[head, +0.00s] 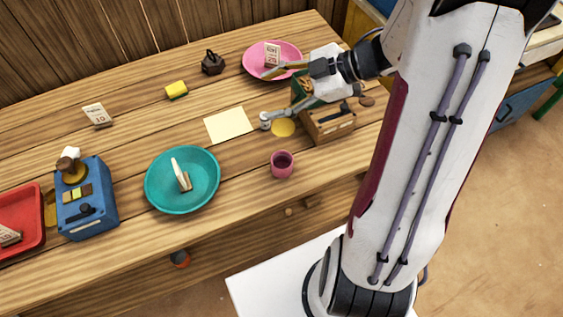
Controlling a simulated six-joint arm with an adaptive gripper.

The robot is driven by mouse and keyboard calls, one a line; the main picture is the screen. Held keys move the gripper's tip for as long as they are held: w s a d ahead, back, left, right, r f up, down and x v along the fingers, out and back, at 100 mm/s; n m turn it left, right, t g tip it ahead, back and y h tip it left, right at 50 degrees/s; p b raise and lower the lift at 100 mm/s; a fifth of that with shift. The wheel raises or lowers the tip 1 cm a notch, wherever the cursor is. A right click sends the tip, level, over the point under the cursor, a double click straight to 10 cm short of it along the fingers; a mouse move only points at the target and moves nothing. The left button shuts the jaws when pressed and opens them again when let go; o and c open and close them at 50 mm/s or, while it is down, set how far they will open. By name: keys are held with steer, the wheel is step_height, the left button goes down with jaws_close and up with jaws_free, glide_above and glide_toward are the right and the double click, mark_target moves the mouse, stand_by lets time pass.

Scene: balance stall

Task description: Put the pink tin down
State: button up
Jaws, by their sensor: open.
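The pink tin (283,165), a small open-topped cylinder, stands upright on the wooden table near its front edge. It is apart from my gripper. My gripper (267,98) is over the right part of the table, beyond the tin, with its two fingers spread wide and nothing seen between them. One finger reaches toward the pink dish, the other toward the yellow disc.
A pink dish (248,66) with a card, a wooden box (330,128) and a yellow disc (283,127) are near my gripper. A pale sheet (229,125), teal dish (152,180), blue device (88,213) and red tray (36,222) lie leftward. Bare wood surrounds the tin.

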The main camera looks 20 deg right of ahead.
mark_target(291, 159)
steer(key=s+d+f+m+y, duration=0.1)
steer(key=s+d+f, duration=0.1)
steer(key=s+f, duration=0.1)
steer(key=s+d+f+m+g+y, duration=0.1)
steer(key=s+f, duration=0.3)
steer(key=s+d+f+y, duration=0.1)
steer(key=s+d+f, duration=0.1)
steer(key=s+f, duration=0.1)
steer(key=shift+s+d+f+m, duration=0.3)
steer(key=shift+s+d+m, duration=0.05)
steer(key=shift+m, duration=0.05)
steer(key=shift+s+d+f, duration=0.35)
steer(key=shift+f, duration=0.05)
steer(key=shift+x, duration=1.15)
steer(key=shift+a+f, duration=0.1)
steer(key=shift+a, duration=0.05)
steer(key=shift+f+x, duration=0.2)
steer(key=shift+x, duration=2.45)
